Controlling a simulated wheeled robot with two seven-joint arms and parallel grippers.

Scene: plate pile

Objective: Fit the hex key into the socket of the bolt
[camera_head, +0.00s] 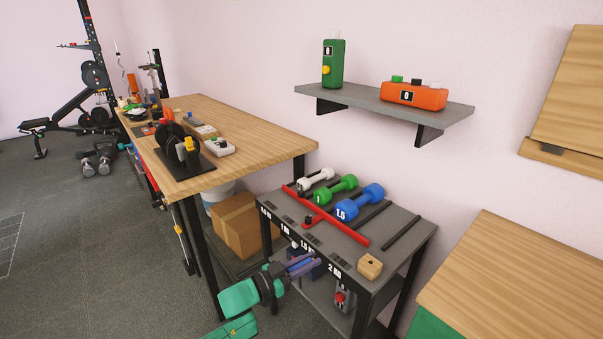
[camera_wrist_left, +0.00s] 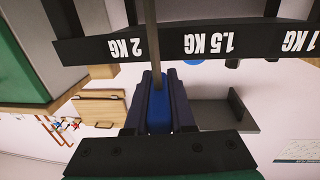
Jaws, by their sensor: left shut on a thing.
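My left gripper (camera_head: 308,263) is low in front of the grey rack in the head view. In the left wrist view its two dark fingers (camera_wrist_left: 156,98) are shut on the blue handle of the hex key (camera_wrist_left: 158,112). The key's thin grey shaft (camera_wrist_left: 150,35) runs out past the fingertips, across the rack's labelled front edge in that picture. A small wooden block (camera_head: 369,266) with a dark spot on top sits at the rack's front right corner; I cannot tell whether that spot is the bolt. No socket shows clearly. My right gripper is not in view.
The grey rack (camera_head: 408,222) carries white (camera_head: 316,180), green (camera_head: 336,190) and blue (camera_head: 360,203) dumbbells and a red bar (camera_head: 335,226). A wooden workbench (camera_head: 255,125) stands behind left, another wooden top (camera_head: 520,280) at right. A wall shelf (camera_head: 350,96) hangs above.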

